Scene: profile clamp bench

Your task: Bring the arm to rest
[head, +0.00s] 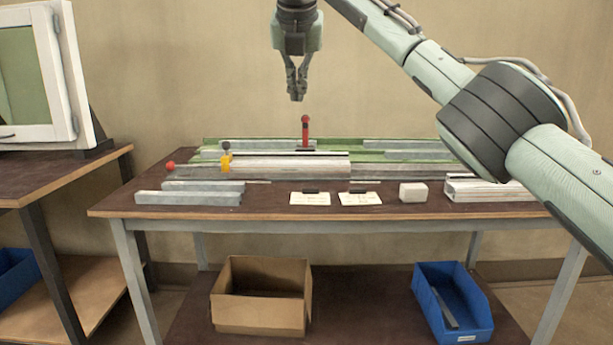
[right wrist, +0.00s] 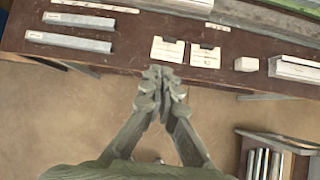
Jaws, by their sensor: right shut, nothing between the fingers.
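My right gripper (head: 297,84) hangs pointing down above the workbench (head: 270,212), high over the clamp area, with its fingers together and empty. In the right wrist view the gripper (right wrist: 160,75) shows shut, its tips in front of the bench's front edge in the picture. My right arm comes in from the right of the head view. My left gripper is in neither view.
The bench carries a green bed with grey profiles, a red upright clamp (head: 305,131) and a yellow clamp (head: 226,157). Two white cards (head: 310,199) and a white block (head: 413,192) lie in front. Below stand a cardboard box (head: 260,315) and a blue bin (head: 470,322).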

